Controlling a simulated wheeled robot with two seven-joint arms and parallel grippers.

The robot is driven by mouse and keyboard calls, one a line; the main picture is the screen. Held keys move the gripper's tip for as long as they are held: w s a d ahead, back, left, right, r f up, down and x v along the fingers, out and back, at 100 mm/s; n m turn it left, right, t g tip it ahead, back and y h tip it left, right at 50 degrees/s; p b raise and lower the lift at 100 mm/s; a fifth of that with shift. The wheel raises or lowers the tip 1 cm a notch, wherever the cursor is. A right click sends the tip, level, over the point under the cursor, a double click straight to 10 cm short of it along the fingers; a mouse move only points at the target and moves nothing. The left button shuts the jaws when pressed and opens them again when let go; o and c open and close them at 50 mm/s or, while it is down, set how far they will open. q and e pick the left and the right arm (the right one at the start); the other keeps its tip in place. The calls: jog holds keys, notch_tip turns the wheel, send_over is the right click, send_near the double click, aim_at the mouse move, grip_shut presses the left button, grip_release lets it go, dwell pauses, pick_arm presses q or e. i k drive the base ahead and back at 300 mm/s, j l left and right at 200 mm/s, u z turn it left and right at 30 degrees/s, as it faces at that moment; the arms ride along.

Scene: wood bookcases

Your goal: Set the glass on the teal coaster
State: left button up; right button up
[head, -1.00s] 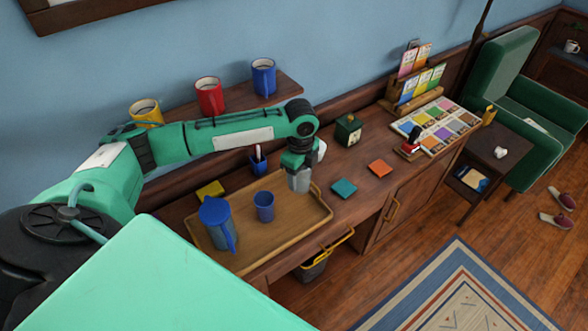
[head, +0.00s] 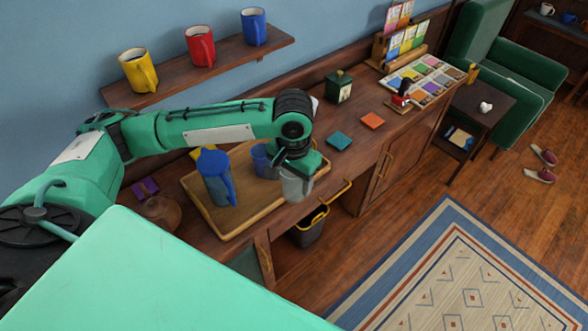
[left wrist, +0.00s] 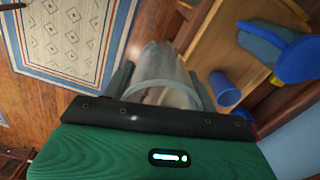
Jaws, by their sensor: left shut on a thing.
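My left gripper (head: 295,170) is shut on a clear glass (head: 297,187), which hangs below it near the desk's front edge, by the right end of the tray. In the left wrist view the glass (left wrist: 163,75) sits between the two fingers, its open end partly hidden by my gripper's body. The teal coaster (head: 340,141) lies bare and flat on the desk, to the right of and farther back than the glass, apart from it. My right gripper is not in view.
A wooden tray (head: 229,232) holds a blue pitcher (head: 217,180) and a blue cup (head: 260,160). An orange coaster (head: 373,120) lies right of the teal one. A green box (head: 338,86) stands behind. Mugs line the wall shelf (head: 272,43). A bin (head: 308,230) stands below.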

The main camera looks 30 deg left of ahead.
aim_at(339, 140)
jog(key=i+l+u, duration=0.35)
jog(key=i, duration=0.2)
jog(key=i+l+u, duration=0.75)
jog(key=i+l, duration=0.15)
jog(key=l, duration=0.4)
